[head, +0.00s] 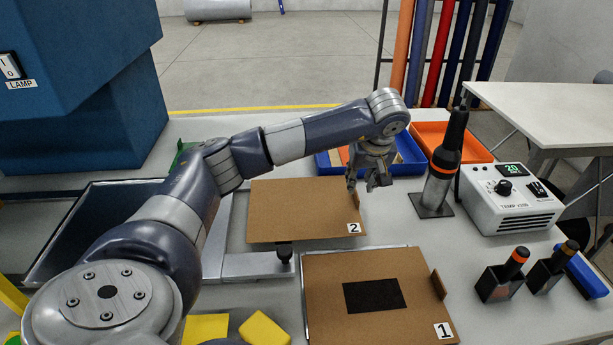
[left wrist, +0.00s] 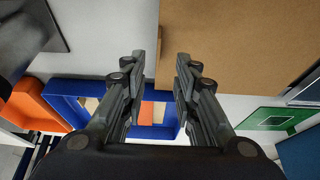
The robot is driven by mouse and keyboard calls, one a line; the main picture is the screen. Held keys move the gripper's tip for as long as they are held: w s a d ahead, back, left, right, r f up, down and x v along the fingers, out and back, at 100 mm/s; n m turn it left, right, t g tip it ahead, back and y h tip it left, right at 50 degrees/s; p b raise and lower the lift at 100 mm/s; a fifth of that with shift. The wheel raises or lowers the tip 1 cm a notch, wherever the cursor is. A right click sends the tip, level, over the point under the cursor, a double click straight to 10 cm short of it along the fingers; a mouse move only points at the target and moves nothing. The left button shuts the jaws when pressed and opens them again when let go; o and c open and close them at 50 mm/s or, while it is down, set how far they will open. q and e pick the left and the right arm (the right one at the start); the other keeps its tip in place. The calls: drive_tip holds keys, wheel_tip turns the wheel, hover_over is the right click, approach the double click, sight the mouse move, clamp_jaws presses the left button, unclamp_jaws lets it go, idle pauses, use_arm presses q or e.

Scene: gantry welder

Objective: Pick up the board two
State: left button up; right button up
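Board two (head: 300,205) is a brown flat board with a white "2" label at its front right corner. A small upright brown handle (head: 356,199) stands at its right edge. My left gripper (head: 366,187) is above the board's right edge, by the handle. In the left wrist view the gripper (left wrist: 160,65) is open, and the handle (left wrist: 157,62) lies in line between its fingertips, touching neither visibly. Board two (left wrist: 240,45) fills the upper right there. I cannot tell how far above the handle the fingertips are. My right gripper is not in view.
Board one (head: 335,270), with a black patch, lies in front. A blue bin (head: 330,165) and an orange tray (head: 470,150) stand behind. A soldering tool in its stand (head: 433,205) and a temperature unit (head: 510,210) are to the right.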

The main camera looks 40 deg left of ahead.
sight(357, 195)
use_arm(q)
drive_tip(key=p+x, duration=0.2)
drive_tip(key=x, duration=0.3)
drive_tip(key=shift+w+f, duration=0.2)
drive_tip(key=shift+f, duration=0.2)
clamp_jaws()
